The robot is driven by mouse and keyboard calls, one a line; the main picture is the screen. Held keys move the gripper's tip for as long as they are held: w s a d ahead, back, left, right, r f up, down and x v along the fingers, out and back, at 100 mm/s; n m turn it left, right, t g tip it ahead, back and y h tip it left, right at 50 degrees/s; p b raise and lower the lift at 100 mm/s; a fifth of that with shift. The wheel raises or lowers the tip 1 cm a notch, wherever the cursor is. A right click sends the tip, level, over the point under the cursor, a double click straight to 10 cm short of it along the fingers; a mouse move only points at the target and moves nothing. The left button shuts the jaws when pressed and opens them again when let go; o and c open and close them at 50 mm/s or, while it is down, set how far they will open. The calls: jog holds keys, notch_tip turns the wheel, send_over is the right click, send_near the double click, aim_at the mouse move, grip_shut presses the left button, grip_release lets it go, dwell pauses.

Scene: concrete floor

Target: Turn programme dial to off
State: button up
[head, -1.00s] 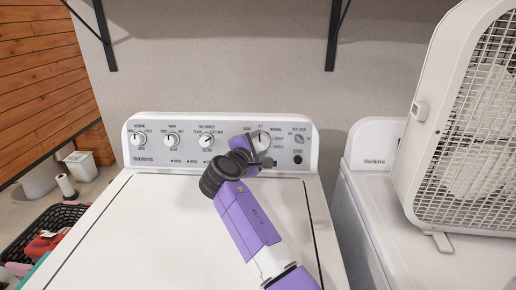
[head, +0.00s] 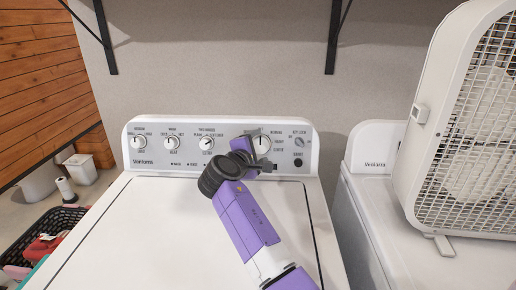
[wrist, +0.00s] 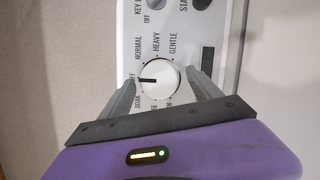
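The programme dial (wrist: 160,84) is a round white knob with a black pointer line on the washer's grey control panel. In the wrist view its pointer is turned left, towards a label partly hidden by my left finger; only "FF" shows. NORMAL, HEAVY and GENTLE are printed around its upper side. My gripper (wrist: 160,88) is open, with one grey finger on each side of the dial; contact cannot be told. In the head view my gripper (head: 258,150) is at the dial (head: 263,144), its fingers partly covering the dial's edge and labels.
Three other dials (head: 172,142) are further left on the panel. A key lock switch (head: 299,141) and a dark start button (head: 298,162) are to the right. The washer lid (head: 130,220) is clear. A white box fan (head: 470,120) stands on the neighbouring machine.

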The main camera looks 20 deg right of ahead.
jog(key=v, duration=0.8)
jog(key=shift+f, duration=0.1)
